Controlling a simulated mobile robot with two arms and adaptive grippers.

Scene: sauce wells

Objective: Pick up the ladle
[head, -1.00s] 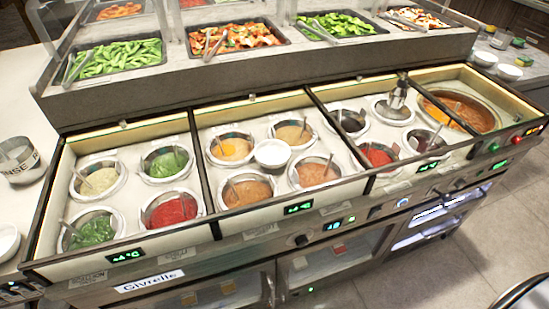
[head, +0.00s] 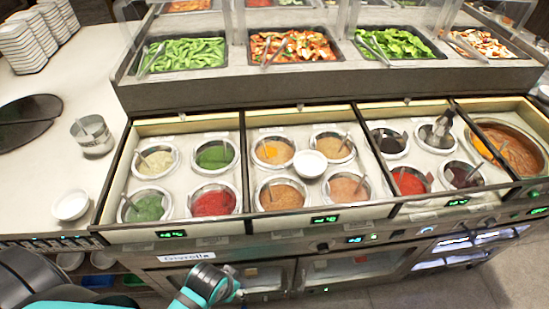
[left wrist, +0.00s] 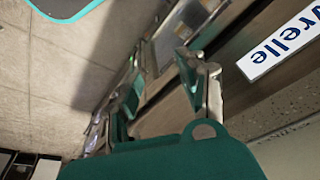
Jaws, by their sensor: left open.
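Thin ladle or spoon handles stand in several sauce wells. One handle (head: 143,158) is in the pale green sauce at the back left, and another (head: 130,203) is in the green sauce at the front left. I cannot tell which one is the ladle; the bowls are sunk in the sauces. My left gripper (head: 238,291) is low in front of the counter, below the wells and apart from them. In the left wrist view it (left wrist: 160,82) is open and empty, with the counter front and its name label beyond. My right gripper is not in view.
A white bowl (head: 311,164) sits among the middle wells. A metal pot (head: 438,134) stands in a right well, and a large orange soup well (head: 510,150) is at the far right. Food trays (head: 184,54) line the back.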

